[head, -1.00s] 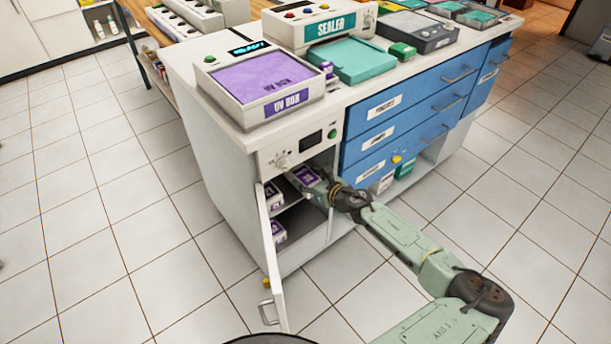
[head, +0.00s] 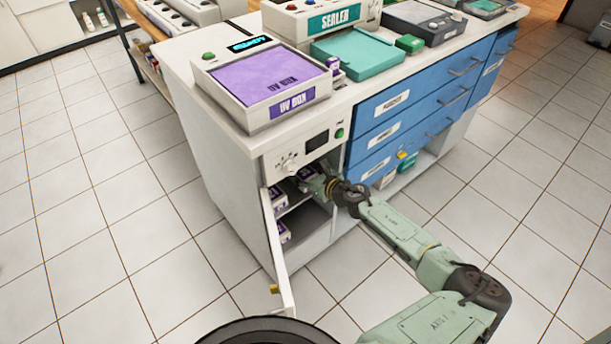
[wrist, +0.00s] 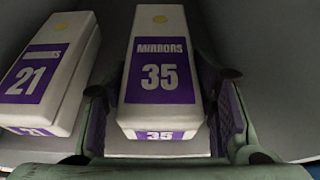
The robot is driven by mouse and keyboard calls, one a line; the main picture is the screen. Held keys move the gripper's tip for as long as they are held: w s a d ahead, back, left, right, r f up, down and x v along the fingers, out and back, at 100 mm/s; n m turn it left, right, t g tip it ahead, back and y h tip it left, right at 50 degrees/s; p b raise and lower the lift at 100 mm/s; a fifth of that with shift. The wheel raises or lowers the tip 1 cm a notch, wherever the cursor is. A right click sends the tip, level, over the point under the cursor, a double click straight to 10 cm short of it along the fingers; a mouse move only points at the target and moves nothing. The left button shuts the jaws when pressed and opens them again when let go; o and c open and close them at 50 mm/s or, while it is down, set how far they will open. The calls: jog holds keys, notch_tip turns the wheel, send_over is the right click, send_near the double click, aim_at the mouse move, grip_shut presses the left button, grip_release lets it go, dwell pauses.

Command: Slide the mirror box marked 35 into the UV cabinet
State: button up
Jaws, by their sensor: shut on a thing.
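The mirror box marked 35 (wrist: 160,75) is white with a purple label and lies between my gripper's fingers in the wrist view. My gripper (wrist: 162,125) is shut on its sides. In the head view my gripper (head: 318,185) reaches into the open UV cabinet (head: 245,215), and the box (head: 306,174) shows only in part on the upper level. The cabinet door (head: 278,255) stands open toward me. Whether the box rests fully on the shelf (head: 290,202) cannot be told.
A box marked 21 (wrist: 48,70) lies just left of box 35, with a narrow gap. Other purple-labelled boxes sit on the left of the upper shelf and below (head: 284,232). The cabinet's control panel (head: 317,142) is just above the opening; blue drawers (head: 390,130) stand to the right.

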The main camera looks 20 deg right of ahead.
jog(key=shift+w+a+f, duration=0.1)
jog(key=shift+a+f, duration=0.05)
jog(key=shift+f, duration=0.05)
jog(key=shift+r, duration=0.1)
jog(key=o, duration=1.6)
jog(key=v, duration=1.2)
